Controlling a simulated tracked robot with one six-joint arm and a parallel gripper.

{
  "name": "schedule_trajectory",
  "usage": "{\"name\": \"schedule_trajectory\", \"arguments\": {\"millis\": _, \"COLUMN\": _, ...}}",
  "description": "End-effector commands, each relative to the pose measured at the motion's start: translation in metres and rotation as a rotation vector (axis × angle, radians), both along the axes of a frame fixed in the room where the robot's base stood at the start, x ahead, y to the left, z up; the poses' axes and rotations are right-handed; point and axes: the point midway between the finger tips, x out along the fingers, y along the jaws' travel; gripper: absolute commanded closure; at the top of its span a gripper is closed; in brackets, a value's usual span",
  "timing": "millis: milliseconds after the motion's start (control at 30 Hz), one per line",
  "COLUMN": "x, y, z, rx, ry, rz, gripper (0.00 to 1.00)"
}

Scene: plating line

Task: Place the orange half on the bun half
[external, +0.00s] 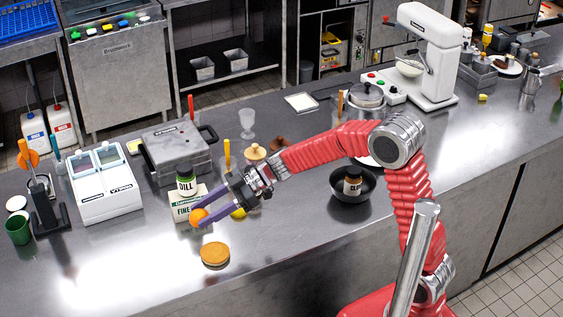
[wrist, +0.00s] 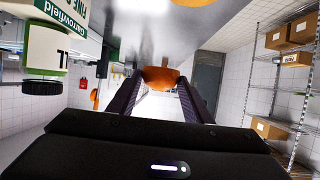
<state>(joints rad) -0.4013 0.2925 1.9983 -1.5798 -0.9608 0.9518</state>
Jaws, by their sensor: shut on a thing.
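The orange half (external: 198,217) is held between the fingertips of my gripper (external: 203,214), above the counter. In the wrist view the orange half (wrist: 161,78) shows between the tips of my two dark fingers (wrist: 160,88). The bun half (external: 215,254) lies on the steel counter, in front of and slightly right of my gripper in the external view. The orange half is apart from the bun half. A tan round edge at the top of the wrist view (wrist: 192,2) appears to be the bun half, mostly cut off.
A green-labelled dill jar (external: 186,181) and a white and green box (external: 187,206) stand close behind my gripper. A yellow item (external: 239,212) lies beneath the arm. A pan (external: 352,190) holding a bottle sits right. The counter around the bun half is clear.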

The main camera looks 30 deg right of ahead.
Motion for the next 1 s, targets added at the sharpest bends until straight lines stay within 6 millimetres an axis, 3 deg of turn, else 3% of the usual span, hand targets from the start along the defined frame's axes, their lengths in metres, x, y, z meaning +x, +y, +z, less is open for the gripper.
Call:
{"name": "schedule_trajectory", "arguments": {"millis": 200, "x": -0.025, "y": -0.023, "z": -0.001, "rx": 0.001, "ry": -0.001, "rz": 0.075, "gripper": 0.77}}
{"name": "schedule_trajectory", "arguments": {"millis": 567, "x": -0.026, "y": -0.023, "z": -0.003, "rx": 0.001, "ry": -0.001, "rz": 0.079, "gripper": 0.77}}
{"name": "schedule_trajectory", "arguments": {"millis": 1000, "x": -0.026, "y": -0.023, "z": -0.06, "rx": 0.0, "ry": 0.001, "rz": 0.079, "gripper": 0.77}}
